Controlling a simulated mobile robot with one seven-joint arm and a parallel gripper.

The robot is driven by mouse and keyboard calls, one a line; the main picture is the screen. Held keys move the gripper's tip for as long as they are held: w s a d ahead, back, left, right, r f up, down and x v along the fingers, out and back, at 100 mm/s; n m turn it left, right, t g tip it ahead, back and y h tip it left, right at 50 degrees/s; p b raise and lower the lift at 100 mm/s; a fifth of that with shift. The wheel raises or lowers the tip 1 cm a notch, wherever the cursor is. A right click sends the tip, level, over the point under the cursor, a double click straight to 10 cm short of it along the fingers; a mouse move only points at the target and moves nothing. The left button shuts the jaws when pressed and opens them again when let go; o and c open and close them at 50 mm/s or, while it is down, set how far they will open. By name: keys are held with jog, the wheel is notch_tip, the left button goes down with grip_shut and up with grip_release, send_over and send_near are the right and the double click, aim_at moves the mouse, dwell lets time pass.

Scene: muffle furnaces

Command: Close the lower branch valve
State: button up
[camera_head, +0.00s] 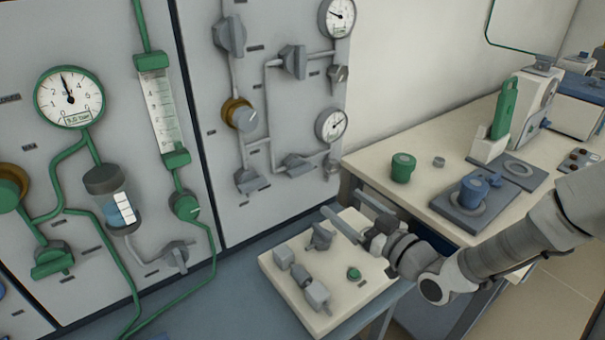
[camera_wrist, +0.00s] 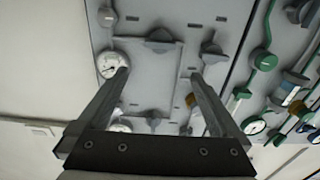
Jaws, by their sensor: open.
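The lower branch valve, which I take to be the grey valve (camera_head: 298,163) on the lower horizontal pipe of the right panel, has a grey handle lying roughly along its pipe. In the wrist view, which shows the panel upside down, this valve (camera_wrist: 160,40) is above the space between my fingertips. My gripper (camera_head: 338,203) is in front of the panel, lower and to the right of the valve in the head view. In the wrist view its two fingers (camera_wrist: 160,76) are spread with nothing between them. It appears apart from the valve.
The similar upper valve (camera_head: 293,60), two gauges (camera_head: 331,124) and a brass-ringed knob (camera_head: 240,114) share the panel. A pale board with fittings (camera_head: 290,262) lies below my gripper. A bench (camera_head: 430,204) with a green jar (camera_head: 402,168) stands at right.

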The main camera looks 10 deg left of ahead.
aim_at(303, 172)
jog(key=b+x, duration=0.1)
jog(key=x, duration=1.4)
jog(key=shift+a, duration=0.1)
jog(key=shift+c, duration=0.2)
jog(key=c, duration=1.1)
jog(key=shift+b, duration=0.3)
